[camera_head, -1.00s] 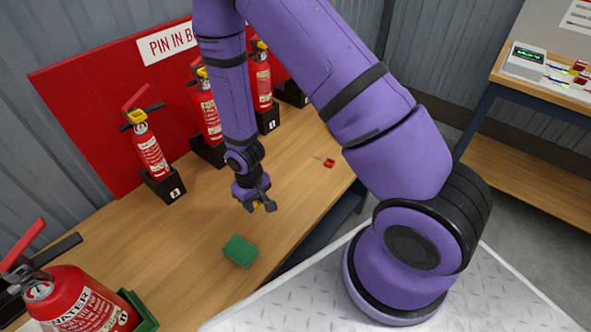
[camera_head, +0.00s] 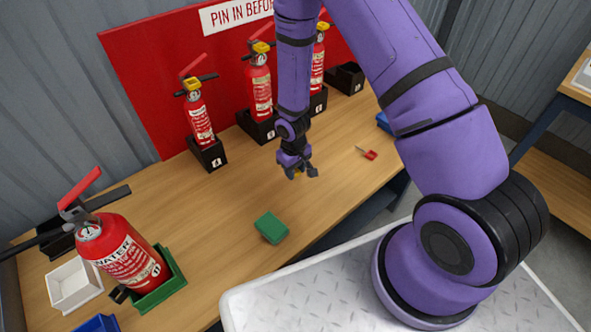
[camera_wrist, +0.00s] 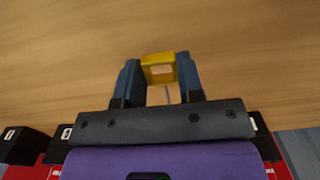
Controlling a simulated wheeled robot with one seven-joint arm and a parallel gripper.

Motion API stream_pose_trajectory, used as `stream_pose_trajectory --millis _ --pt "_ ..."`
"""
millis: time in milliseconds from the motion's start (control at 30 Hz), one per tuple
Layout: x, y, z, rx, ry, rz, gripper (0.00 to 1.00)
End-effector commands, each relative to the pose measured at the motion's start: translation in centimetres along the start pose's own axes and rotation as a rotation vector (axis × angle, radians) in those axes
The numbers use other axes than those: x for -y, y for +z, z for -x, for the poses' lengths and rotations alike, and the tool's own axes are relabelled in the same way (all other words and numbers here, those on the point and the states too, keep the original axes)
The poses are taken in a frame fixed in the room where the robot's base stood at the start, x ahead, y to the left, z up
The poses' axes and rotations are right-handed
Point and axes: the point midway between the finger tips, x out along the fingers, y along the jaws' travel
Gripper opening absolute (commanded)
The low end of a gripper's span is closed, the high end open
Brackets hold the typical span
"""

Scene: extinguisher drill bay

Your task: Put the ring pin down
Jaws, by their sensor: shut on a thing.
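My gripper (camera_head: 299,173) is shut on the yellow ring pin (camera_wrist: 158,69). In the wrist view the ring sits between the two fingertips (camera_wrist: 160,77), and a thin grey shaft runs from it back toward the palm. In the head view only a small bit of yellow shows at the fingertips. The gripper points down over the wooden table (camera_head: 225,205), behind the green block (camera_head: 271,227). I cannot tell whether the pin touches the table. A second pin with a red head (camera_head: 370,155) lies on the table to the right.
Several red extinguishers stand in black holders along the red board (camera_head: 140,85). A large WATER extinguisher (camera_head: 128,252) sits in a green holder (camera_head: 170,285) at the front left, near a white tray (camera_head: 75,284). Bare table surrounds the gripper.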

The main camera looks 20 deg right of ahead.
Motion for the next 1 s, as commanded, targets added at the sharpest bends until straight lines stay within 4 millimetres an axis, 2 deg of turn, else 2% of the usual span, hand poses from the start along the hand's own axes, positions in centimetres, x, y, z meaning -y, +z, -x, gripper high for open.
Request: stream_pose_trajectory --millis 100,367,600,1000 --pt "-1.0 -1.1 -0.1 0.000 -0.001 0.000 0.06" --pt "-2.0 -2.3 -0.3 0.001 0.000 -0.001 0.06" --pt "-1.8 -2.2 -3.5 0.003 -0.001 0.001 0.06" --pt "-1.8 -2.3 -4.0 0.002 0.000 0.001 0.06"
